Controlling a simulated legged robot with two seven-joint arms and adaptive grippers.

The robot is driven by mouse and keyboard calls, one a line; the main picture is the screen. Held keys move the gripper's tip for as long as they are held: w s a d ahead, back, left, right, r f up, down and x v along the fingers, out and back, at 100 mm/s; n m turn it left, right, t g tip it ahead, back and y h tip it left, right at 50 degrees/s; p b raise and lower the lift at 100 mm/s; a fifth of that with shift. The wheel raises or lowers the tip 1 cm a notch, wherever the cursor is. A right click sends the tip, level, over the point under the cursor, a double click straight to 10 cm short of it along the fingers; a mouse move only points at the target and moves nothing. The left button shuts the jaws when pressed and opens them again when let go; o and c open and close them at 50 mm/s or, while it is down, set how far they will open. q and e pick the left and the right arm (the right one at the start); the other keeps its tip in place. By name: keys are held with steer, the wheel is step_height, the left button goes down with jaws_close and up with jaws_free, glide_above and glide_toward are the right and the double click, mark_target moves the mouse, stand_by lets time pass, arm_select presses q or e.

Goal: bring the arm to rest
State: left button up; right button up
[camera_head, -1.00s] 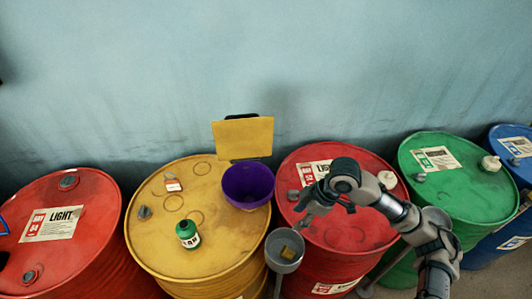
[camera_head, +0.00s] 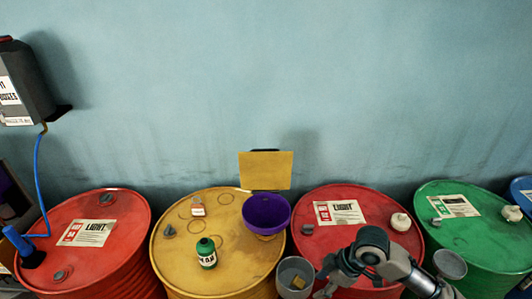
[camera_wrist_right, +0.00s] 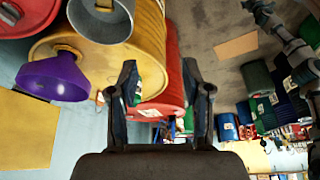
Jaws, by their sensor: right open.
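My right arm comes in at the lower right of the head view. Its right gripper (camera_head: 325,280) is low, by the front of the middle red drum (camera_head: 330,237) and just right of a grey cup (camera_head: 295,274). In the right wrist view the two fingers of the right gripper (camera_wrist_right: 161,80) stand wide apart with nothing between them. The fingertips look small and partly hidden by the wrist in the head view. My left gripper does not show.
A yellow drum (camera_head: 185,262) carries a green bottle (camera_head: 206,254) and a purple funnel (camera_head: 266,212). A red drum (camera_head: 125,240) stands left, a green drum (camera_head: 470,234) right. A dark canister (camera_head: 25,85) with a blue hose (camera_head: 38,185) is at far left. The wall is behind.

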steer(key=s+a+f+m+t+y, duration=0.1)
steer(key=s+a+f+m, duration=0.15)
steer(key=f, duration=0.35)
steer(key=s+a+f+m+t+y, duration=0.1)
steer(key=a+f, duration=0.3)
steer(key=f, duration=0.3)
steer(key=s+d+f+m+h, duration=0.6)
steer(key=s+d+f+m, duration=0.5)
steer(key=s+f, duration=0.45)
step_height(320, 180, down, 23)
steer(key=s+d+n, duration=0.1)
steer(key=d, duration=0.1)
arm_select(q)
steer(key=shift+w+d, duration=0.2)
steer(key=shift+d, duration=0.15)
arm_select(e)
steer(key=s+d+f+g, duration=0.2)
steer(key=s+f, duration=1.6)
steer(key=s, duration=0.1)
steer(key=shift+d+f, duration=0.15)
steer(key=shift+d, duration=0.15)
